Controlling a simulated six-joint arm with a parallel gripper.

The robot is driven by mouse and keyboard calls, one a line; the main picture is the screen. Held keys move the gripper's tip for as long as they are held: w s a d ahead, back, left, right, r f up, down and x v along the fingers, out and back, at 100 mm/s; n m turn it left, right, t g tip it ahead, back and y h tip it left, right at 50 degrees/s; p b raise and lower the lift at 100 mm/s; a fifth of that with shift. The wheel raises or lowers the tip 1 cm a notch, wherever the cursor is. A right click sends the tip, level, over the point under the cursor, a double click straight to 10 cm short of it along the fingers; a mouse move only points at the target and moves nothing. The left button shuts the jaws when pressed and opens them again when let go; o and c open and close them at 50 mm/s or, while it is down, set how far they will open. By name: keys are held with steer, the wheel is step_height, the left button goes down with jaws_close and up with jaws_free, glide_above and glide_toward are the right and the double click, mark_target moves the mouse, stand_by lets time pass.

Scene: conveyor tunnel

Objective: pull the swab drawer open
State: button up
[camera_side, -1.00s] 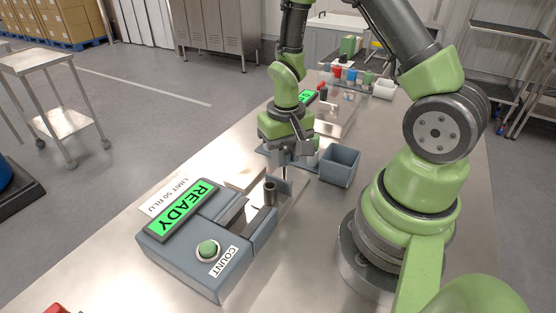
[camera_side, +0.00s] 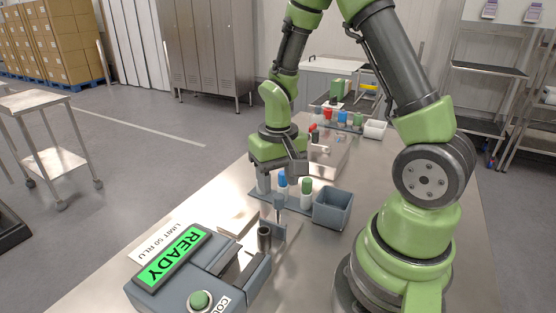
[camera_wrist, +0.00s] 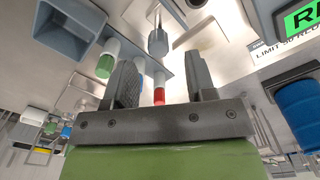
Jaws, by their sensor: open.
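The grey counter machine (camera_side: 180,285) stands at the front left, its green screen reading READY. How far the drawer stands out cannot be told. My gripper (camera_side: 281,172) is open above and behind the drawer, near the tube rack, apart from the panel. In the wrist view, my gripper (camera_wrist: 160,75) has nothing clearly between its fingers.
A rack (camera_side: 262,190) holds a blue-capped tube (camera_side: 282,180) and a green-capped tube (camera_side: 306,192), close to my gripper. A grey open bin (camera_side: 333,208) stands to the right. More coloured tubes stand farther back. Table in front of the bin is clear.

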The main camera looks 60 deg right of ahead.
steer(key=shift+r, duration=2.6)
steer(key=shift+r, duration=0.1)
steer(key=s+a+r+n+t+y, duration=0.1)
steer(key=s+a+r+t, duration=0.2)
steer(key=r, duration=0.4)
steer(key=s+a+r+n+t+y, duration=0.1)
steer(key=s+a+r+t, duration=0.3)
steer(key=s+a+r, duration=0.2)
steer(key=shift+s+a+r+n, duration=0.25)
steer(key=shift+r+n, duration=0.15)
steer(key=shift+r, duration=0.1)
